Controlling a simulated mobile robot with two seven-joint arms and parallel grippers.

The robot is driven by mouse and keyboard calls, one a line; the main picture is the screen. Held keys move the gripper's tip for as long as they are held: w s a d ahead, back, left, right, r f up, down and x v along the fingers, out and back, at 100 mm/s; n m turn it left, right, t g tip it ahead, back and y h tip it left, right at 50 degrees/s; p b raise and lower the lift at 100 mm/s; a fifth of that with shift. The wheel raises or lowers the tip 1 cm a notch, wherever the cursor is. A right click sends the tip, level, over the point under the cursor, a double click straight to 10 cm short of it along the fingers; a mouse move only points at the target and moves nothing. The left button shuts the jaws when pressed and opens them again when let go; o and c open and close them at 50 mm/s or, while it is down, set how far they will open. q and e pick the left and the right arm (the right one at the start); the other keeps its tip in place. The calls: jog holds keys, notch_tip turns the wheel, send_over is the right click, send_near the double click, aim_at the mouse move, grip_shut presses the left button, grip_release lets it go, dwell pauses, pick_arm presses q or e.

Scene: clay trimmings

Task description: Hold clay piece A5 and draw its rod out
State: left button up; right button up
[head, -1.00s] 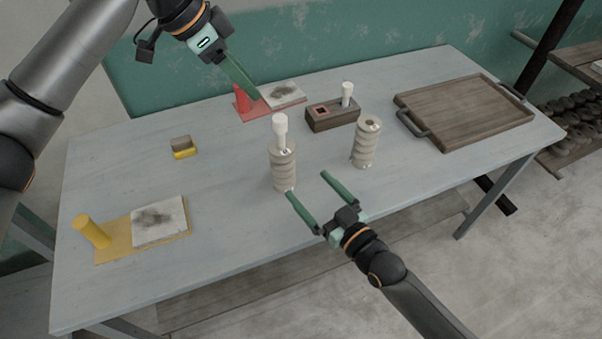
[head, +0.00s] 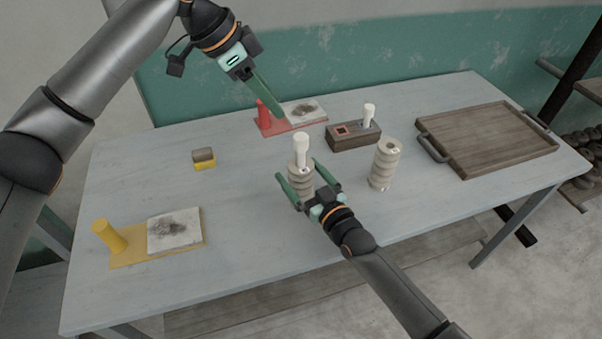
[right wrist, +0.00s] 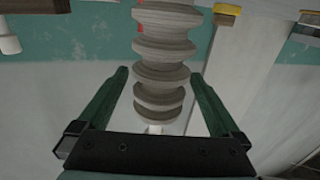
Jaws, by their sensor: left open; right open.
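A ribbed pale clay piece (head: 300,178) stands upright on the table, with a white rod (head: 301,150) sticking out of its top. A small mark near its top is too small to read, so I cannot confirm it is A5. My right gripper (head: 299,171) is open with its fingers on either side of this piece. In the right wrist view the clay (right wrist: 163,60) stands between the green fingers (right wrist: 160,76), with visible gaps at both sides. My left gripper (head: 275,106) is open, high above the table behind the piece, fingers pointing down and right.
A second ribbed clay piece (head: 385,165) stands to the right. A dark wooden block (head: 352,138) holding a white peg (head: 368,112) is behind. A wooden tray (head: 437,146) lies at right, a red-based tile (head: 302,112) behind, a yellow board (head: 128,258) and small block (head: 204,158) at left.

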grip_shut()
dwell(0.8)
pick_arm(q)
jog(key=shift+o, duration=0.2)
